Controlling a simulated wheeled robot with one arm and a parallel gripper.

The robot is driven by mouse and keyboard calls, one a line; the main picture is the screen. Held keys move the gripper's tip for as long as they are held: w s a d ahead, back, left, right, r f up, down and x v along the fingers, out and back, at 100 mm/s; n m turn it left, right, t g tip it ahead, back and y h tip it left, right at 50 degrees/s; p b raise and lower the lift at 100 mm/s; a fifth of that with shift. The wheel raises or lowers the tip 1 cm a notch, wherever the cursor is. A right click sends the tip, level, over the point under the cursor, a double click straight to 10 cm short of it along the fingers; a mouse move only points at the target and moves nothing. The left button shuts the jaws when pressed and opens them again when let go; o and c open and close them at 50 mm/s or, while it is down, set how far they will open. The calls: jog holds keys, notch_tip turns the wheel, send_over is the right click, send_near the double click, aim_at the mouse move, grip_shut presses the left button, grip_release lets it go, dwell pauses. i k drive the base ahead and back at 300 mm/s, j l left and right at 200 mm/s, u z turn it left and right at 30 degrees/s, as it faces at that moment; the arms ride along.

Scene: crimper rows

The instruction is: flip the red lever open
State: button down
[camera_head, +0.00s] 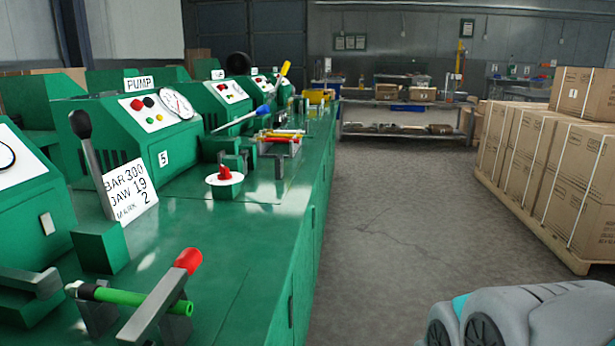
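A lever with a red tip (187,261) is at the near left of the green bench. Its flat grey bar (152,305) slants from the lower left up to the red tip. A green hose or rod (125,297) with a black end lies across behind the bar. Whether they touch, I cannot tell. A small red knob (225,174) sits on a white disc farther back on the bench. My gripper is not in view; a grey and teal part of my own body shows at the bottom right.
The green bench (245,245) runs away along the left. It carries green machines with a black-knobbed lever (80,125), a blue-tipped lever (262,110) and a sign card (130,187). Boxes on a pallet (540,235) stand at right. The grey floor between is clear.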

aim_at(169, 290)
jog(key=u, duration=1.45)
jog(key=k+j+u, duration=0.15)
jog(key=k, duration=0.15)
jog(key=k+j+u, duration=0.1)
jog(key=k, duration=0.2)
